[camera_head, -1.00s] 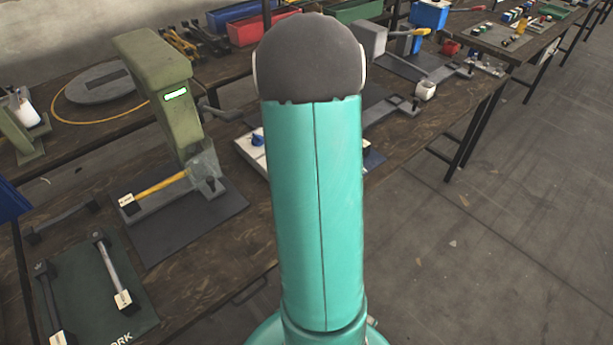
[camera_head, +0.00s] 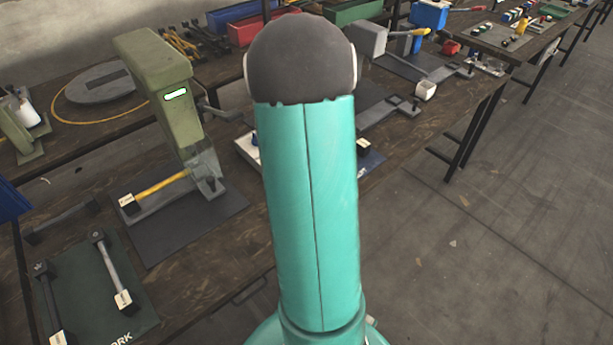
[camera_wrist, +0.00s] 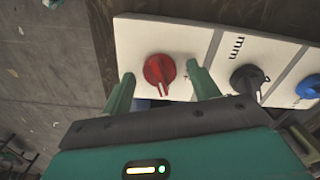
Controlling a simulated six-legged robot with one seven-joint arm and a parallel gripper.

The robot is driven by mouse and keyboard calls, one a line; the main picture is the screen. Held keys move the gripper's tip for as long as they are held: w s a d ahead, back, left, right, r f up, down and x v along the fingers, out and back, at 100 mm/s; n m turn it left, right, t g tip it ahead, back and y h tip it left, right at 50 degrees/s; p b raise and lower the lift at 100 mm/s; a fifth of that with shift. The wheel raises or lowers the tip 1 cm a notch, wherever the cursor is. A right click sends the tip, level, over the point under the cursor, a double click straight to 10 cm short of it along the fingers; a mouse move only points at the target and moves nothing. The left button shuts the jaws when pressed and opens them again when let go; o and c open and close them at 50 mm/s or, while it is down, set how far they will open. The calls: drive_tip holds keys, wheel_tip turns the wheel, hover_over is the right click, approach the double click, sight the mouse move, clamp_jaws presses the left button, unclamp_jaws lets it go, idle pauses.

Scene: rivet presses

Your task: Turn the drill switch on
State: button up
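A white panel (camera_wrist: 140,32) with rotary knobs fills the upper part of the wrist view. It carries a red knob (camera_wrist: 159,70), a black knob (camera_wrist: 247,79) and a blue knob (camera_wrist: 309,87). No readable label shows which is the drill switch. My gripper (camera_wrist: 161,74) is open, with its two green fingers on either side of the red knob. I cannot tell whether they touch it. In the head view the panel (camera_head: 246,149) is mostly hidden behind my arm, and my gripper is out of sight there.
A grey fixture with a white cup (camera_head: 425,90) is at right.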

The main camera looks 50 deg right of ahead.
wheel_tip(320, 180, up, 14)
idle(0.7)
drive_tip(key=shift+f, duration=0.1)
idle(0.3)
drive_tip(key=w+a+r+n+t, duration=0.15)
drive_tip(key=a+r+n, duration=0.25)
drive_tip(key=a, duration=0.6)
drive_tip(key=w+a+r+n+t, duration=0.15)
drive_tip(key=a+r+n, duration=0.25)
drive_tip(key=a, duration=0.7)
drive_tip(key=s+a+n+t, duration=0.1)
drive_tip(key=s+a+n, duration=0.1)
drive_tip(key=a, duration=0.3)
drive_tip(key=s+a+n, duration=0.2)
drive_tip(key=a+n, duration=0.2)
drive_tip(key=a, duration=0.1)
drive_tip(key=s+a+r+n+t, duration=0.1)
drive_tip(key=s+a+n, duration=0.1)
drive_tip(key=a, duration=0.3)
drive_tip(key=shift+n+t, duration=0.3)
drive_tip(key=shift+n, duration=0.1)
